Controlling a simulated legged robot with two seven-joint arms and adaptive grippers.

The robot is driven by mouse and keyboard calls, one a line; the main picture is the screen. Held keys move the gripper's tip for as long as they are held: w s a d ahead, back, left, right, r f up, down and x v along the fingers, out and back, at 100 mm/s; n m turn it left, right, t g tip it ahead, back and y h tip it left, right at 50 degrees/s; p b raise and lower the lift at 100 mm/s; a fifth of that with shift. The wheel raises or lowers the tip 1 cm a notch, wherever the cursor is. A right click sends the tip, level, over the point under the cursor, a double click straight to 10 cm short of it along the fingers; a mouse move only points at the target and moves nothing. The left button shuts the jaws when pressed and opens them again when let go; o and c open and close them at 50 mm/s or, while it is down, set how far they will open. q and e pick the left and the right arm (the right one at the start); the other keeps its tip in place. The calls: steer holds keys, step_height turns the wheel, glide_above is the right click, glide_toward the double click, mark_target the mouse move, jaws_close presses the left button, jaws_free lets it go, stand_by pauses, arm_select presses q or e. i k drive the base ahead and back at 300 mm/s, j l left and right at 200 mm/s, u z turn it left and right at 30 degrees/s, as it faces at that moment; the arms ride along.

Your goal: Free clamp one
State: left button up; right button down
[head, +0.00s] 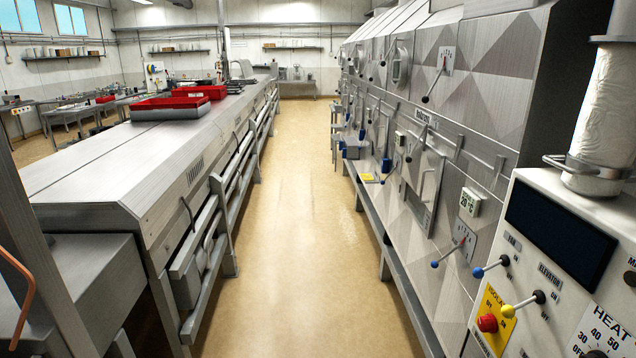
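A metal band (592,166) with a short bar sticking out to the left sits around the foot of a white wrapped pipe (603,112) at the right edge. It looks like a clamp, but no label shows which clamp it is. Several metal levers and latches line the long machine wall on the right, among them a lever with a dark knob (434,84). Neither of my grippers is in view.
A control panel with a dark screen (560,233), a red button (487,323), blue and yellow knobbed levers and a heat dial (603,340) fills the lower right. A long metal counter (120,165) with red trays (170,102) runs along the left. The aisle floor (297,230) between is clear.

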mark_target(383, 62)
steer(key=i, duration=2.15)
steer(key=i+j+z, duration=0.1)
steer(key=i+z, duration=0.25)
steer(key=i, duration=1.8)
steer(key=i+l+u, duration=0.1)
steer(key=i, duration=0.3)
steer(key=i+l+u, duration=0.1)
steer(key=i+l, duration=0.25)
